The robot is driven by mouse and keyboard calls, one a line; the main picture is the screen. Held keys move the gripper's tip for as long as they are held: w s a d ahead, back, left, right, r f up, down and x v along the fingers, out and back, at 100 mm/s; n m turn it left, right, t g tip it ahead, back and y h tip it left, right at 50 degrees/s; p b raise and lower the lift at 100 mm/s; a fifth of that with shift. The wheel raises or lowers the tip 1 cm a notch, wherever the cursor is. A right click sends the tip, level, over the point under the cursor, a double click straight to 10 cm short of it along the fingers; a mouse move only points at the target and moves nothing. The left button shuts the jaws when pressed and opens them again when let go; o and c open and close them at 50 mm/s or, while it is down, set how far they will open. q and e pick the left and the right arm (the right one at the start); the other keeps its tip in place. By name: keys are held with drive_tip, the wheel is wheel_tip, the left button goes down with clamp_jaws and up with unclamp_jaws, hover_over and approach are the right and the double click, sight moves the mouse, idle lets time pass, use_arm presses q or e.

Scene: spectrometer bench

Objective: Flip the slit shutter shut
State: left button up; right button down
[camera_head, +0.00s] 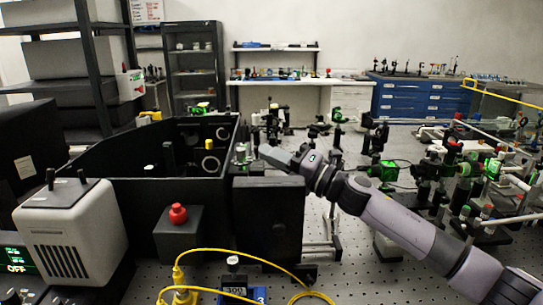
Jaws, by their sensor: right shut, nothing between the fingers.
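The black open-topped spectrometer box (125,207) stands at the left of the bench. A small silver and green fitting (241,153) sits on its right end, above a black block (268,222). This fitting may be the slit with its shutter, but it is too small to tell the shutter's position. My right gripper (265,150) reaches in from the lower right. It is shut and empty, with its tip just right of the fitting. I cannot tell whether they touch. My left gripper is not in view.
A white lamp housing (75,235) stands at the front left. A red button (178,214) tops a black box. A yellow cable (235,254) loops across the front. Several optics mounts (430,180) crowd the right side. Bare bench (345,272) shows below my right arm.

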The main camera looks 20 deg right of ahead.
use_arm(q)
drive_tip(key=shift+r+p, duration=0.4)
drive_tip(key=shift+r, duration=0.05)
use_arm(e)
drive_tip(key=shift+w+r, duration=0.2)
drive_tip(key=shift+r, duration=0.15)
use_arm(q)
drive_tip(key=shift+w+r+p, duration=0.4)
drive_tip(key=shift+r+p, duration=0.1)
use_arm(e)
drive_tip(key=shift+w+d+r, duration=0.15)
drive_tip(key=shift+w+r, duration=0.05)
drive_tip(key=shift+w, duration=0.2)
drive_tip(key=shift+w+d+r, duration=0.1)
drive_tip(key=shift+w+r, duration=0.05)
drive_tip(key=shift+w, duration=0.25)
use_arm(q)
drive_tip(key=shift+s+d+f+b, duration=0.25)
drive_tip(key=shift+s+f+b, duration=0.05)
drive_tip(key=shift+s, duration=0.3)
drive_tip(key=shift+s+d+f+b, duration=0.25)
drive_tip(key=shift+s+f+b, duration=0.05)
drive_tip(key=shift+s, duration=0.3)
use_arm(e)
drive_tip(key=s+d+r, duration=0.2)
drive_tip(key=s+d, duration=0.7)
drive_tip(key=s, duration=0.1)
drive_tip(key=shift+s+r, duration=0.15)
drive_tip(key=shift+s, duration=0.05)
